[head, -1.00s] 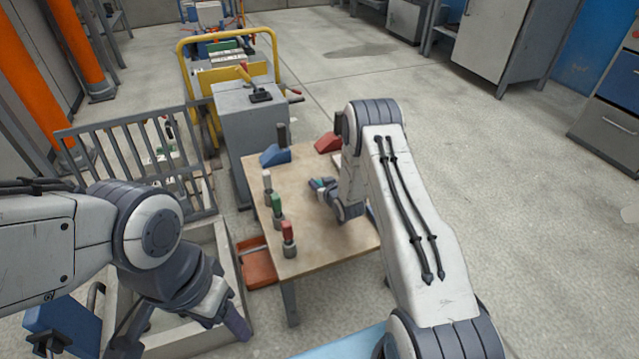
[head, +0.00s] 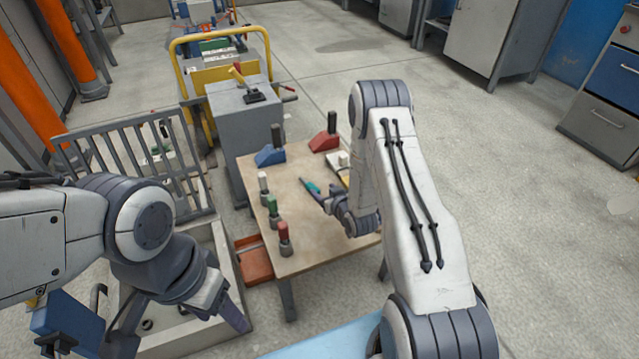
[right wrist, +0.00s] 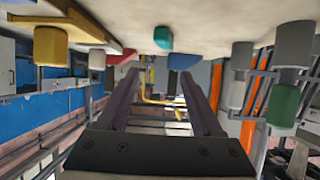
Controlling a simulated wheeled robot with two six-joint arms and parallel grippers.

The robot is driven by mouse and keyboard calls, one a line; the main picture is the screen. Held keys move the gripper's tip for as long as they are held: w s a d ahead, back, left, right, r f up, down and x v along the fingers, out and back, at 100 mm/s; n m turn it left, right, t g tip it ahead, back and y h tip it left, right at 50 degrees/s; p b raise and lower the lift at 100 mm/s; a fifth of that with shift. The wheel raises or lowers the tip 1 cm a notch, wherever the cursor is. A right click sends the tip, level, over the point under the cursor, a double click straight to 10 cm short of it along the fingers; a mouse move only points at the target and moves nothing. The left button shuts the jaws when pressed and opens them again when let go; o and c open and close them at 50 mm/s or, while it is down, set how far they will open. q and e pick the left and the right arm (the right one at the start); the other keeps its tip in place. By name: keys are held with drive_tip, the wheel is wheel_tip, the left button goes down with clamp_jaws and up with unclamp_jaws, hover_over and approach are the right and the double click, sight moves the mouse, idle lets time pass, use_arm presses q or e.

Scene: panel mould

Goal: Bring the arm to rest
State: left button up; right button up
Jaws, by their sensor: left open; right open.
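My right gripper (head: 328,199) is over the wooden table (head: 305,240), its fingers pointing back and to the left. In the right wrist view its two fingers (right wrist: 160,88) stand apart with nothing between them. A teal piece (head: 312,188) lies on the table just beyond the fingertips; it also shows in the right wrist view (right wrist: 163,38), apart from the fingers. My left gripper (head: 232,315) hangs at the lower left over a pale tray or bin, away from the table; only part of its fingers shows.
White (head: 264,187), green (head: 271,209) and red (head: 284,238) handled pieces stand along the table's left edge. Blue (head: 271,156) and red (head: 325,140) blocks stand at the back. A grey cabinet (head: 245,125) and a barred rack (head: 135,160) are beyond. Floor to the right is clear.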

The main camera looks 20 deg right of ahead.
drive_tip(key=shift+s+r, duration=0.2)
drive_tip(key=shift+s, duration=0.2)
drive_tip(key=s+a+r+g, duration=0.3)
drive_tip(key=s+r+g, duration=0.1)
drive_tip(key=r, duration=0.5)
drive_tip(key=s+a+r+g, duration=0.2)
drive_tip(key=s+r+g, duration=0.15)
drive_tip(key=s, duration=0.55)
drive_tip(key=s+a+r+g, duration=0.25)
drive_tip(key=s+r, duration=0.25)
drive_tip(key=s, duration=0.4)
drive_tip(key=s+a+r+n+g, duration=0.1)
drive_tip(key=s+a+r+n, duration=0.25)
drive_tip(key=s+a, duration=0.35)
drive_tip(key=s+a+r+n+g, duration=0.2)
drive_tip(key=s+a+r+n, duration=0.15)
drive_tip(key=s+a, duration=0.4)
wheel_tip(320, 180, up, 35)
drive_tip(key=p, duration=3.5)
drive_tip(key=shift+w+d+y+p, duration=0.25)
drive_tip(key=shift+d+y+p, duration=0.05)
drive_tip(key=shift+d+p, duration=0.1)
drive_tip(key=shift+f, duration=0.1)
